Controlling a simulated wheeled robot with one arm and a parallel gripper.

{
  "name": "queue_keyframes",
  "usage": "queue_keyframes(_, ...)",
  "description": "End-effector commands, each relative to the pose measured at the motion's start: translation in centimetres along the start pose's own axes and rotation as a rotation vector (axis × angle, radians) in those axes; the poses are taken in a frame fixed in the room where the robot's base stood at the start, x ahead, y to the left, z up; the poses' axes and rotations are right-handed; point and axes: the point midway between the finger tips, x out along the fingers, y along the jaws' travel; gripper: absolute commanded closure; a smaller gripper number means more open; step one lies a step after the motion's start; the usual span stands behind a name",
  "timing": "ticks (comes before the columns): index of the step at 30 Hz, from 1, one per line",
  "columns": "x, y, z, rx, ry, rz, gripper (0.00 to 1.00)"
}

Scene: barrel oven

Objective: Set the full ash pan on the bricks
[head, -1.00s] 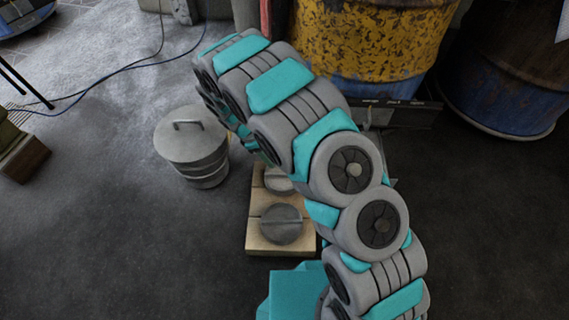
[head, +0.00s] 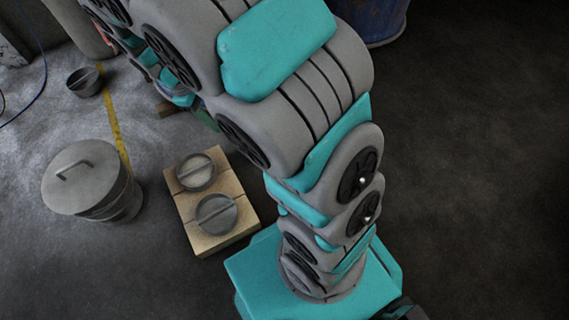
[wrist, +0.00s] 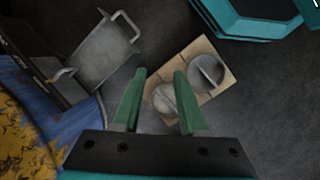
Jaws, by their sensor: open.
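The ash pan (wrist: 103,50) appears to be the grey rectangular box with a loop handle at the upper left of the wrist view. It sits low beside the dark oven front; whether its inner end is still inside I cannot tell. My arm hides it in the head view. The pale bricks (head: 180,213) lie on the floor at the left of my base and carry two round metal pieces with crossbars. They also show in the wrist view (wrist: 229,76). My gripper (wrist: 159,76) is open and empty, above the scene, with its fingers overlapping the bricks' near end in view.
A lidded metal bin (head: 82,180) stands left of the bricks. Another round metal piece (head: 85,82) lies on the floor beyond it, near a yellow line (head: 116,130). The blue and yellow barrel (wrist: 25,125) is at the wrist view's lower left. Floor at the right is clear.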

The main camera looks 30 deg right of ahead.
Motion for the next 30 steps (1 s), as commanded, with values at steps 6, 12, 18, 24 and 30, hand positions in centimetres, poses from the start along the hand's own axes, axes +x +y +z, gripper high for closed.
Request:
queue_keyframes(6,-2.6,-1.6,7.7,0.227,0.028,-0.072,0.58)
queue_keyframes(12,-4.0,-4.5,13.8,0.412,0.052,-0.143,0.58)
queue_keyframes(18,-4.5,-8.3,19.0,0.577,0.069,-0.211,0.58)
queue_keyframes(24,-4.4,-11.3,21.9,0.682,0.08,-0.258,0.58)
queue_keyframes(30,-4.3,-12.3,22.8,0.717,0.082,-0.273,0.58)
